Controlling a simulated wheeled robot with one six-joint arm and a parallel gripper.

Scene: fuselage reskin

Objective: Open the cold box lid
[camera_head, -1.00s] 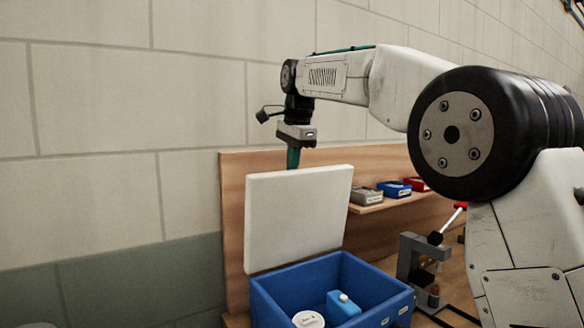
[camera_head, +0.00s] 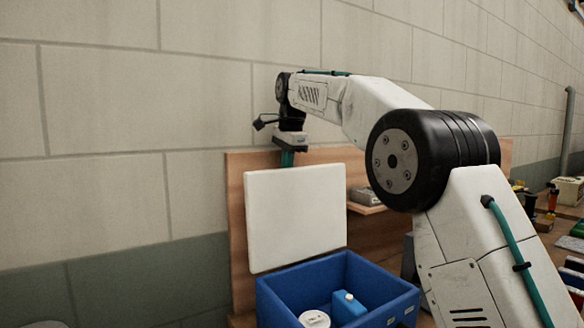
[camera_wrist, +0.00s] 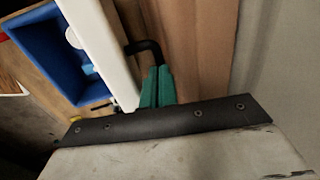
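The cold box (camera_head: 385,312) is a blue open-topped box at the bottom of the head view. Its white lid (camera_head: 295,218) stands about upright at the box's back edge, so the inside shows. In the wrist view the lid (camera_wrist: 98,45) is a white slab edge beside the fingers. A black bent handle (camera_wrist: 143,46) stands off its outer face. My gripper (camera_wrist: 157,72) has teal fingers close together, with the handle's bar running in between their tips. In the head view my gripper (camera_head: 288,158) is at the lid's top edge, its fingertips hidden behind the lid.
Inside the box are a blue bottle (camera_head: 348,306) and a white round-lidded container (camera_head: 314,319). A wooden panel (camera_head: 240,215) and the block wall stand close behind the lid. A small shelf (camera_head: 367,208) with a grey bin is right of it. My arm hides part of the bench.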

